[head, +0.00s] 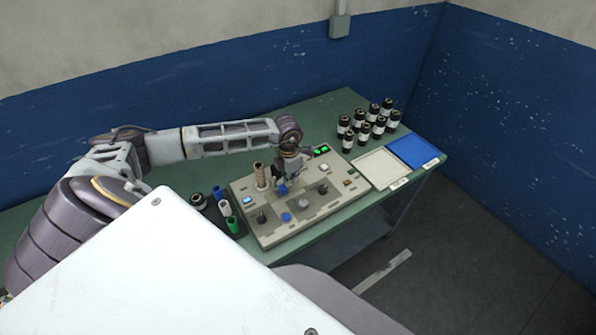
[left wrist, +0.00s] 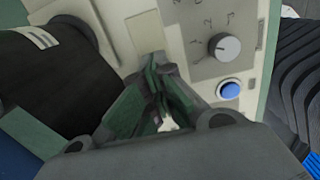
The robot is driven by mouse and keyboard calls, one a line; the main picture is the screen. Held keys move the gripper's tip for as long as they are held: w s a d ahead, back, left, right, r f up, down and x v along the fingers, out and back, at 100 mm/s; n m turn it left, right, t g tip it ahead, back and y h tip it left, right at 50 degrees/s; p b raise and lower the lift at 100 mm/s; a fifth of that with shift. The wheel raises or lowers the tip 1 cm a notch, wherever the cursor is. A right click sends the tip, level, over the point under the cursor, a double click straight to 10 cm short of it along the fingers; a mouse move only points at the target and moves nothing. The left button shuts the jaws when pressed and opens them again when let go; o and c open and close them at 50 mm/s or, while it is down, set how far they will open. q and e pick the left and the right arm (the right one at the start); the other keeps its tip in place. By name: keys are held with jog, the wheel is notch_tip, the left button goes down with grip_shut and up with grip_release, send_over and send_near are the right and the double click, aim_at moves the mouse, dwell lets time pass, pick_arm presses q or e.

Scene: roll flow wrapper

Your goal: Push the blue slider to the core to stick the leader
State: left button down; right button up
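The light panel (head: 300,238) of the machine lies on the green table. A tan upright cylinder (head: 260,174), perhaps the core, stands at its back left. A small blue piece (head: 282,189), possibly the blue slider, shows just right of the cylinder, below my left gripper (head: 286,178). In the left wrist view, the fingers of my left gripper (left wrist: 162,72) come close together above the panel, with nothing visible held between them. Touch with the blue piece cannot be told. The blue slider cannot be made out in that view. My right gripper is not in view.
A round blue button (left wrist: 229,90) and a grey dial (left wrist: 224,46) sit on the panel. Blue, white and green spools (head: 225,208) stand left of the panel. Several black rolls (head: 364,132) stand at the back right, near a white tray (head: 381,169) and a blue tray (head: 412,149).

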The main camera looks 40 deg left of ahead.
aim_at(286, 188)
pick_arm(q)
jog(key=shift+s+a+f+p, duration=0.15)
jog(key=shift+s+f, duration=0.2)
jog(key=shift+s, duration=0.3)
jog(key=shift+s+a+f+p, duration=0.1)
jog(key=shift+s+f, duration=0.3)
jog(key=shift+s, duration=0.3)
jog(key=shift+s+a+f+p, duration=0.15)
jog(key=shift+s+f, duration=0.2)
jog(key=shift+s, duration=0.3)
jog(key=shift+w, duration=0.1)
jog(key=shift+d, duration=0.1)
jog(key=shift+w+d+f+b, duration=0.1)
jog(key=shift+w+b, duration=0.25)
jog(key=shift+b, duration=0.2)
jog(key=shift+w, duration=0.15)
jog(key=shift+r, duration=0.2)
jog(key=shift+w+a+r+p, duration=0.2)
jog(key=shift+r+p, duration=0.3)
jog(key=shift+r, duration=0.25)
jog(key=shift+w+a+r+p, duration=0.15)
jog(key=shift+r+p, duration=0.3)
jog(key=shift+r, duration=0.25)
jog(key=shift+w+d+r+p, duration=0.1)
jog(key=shift+r+p, duration=1.1)
jog(key=shift+r, duration=1.4)
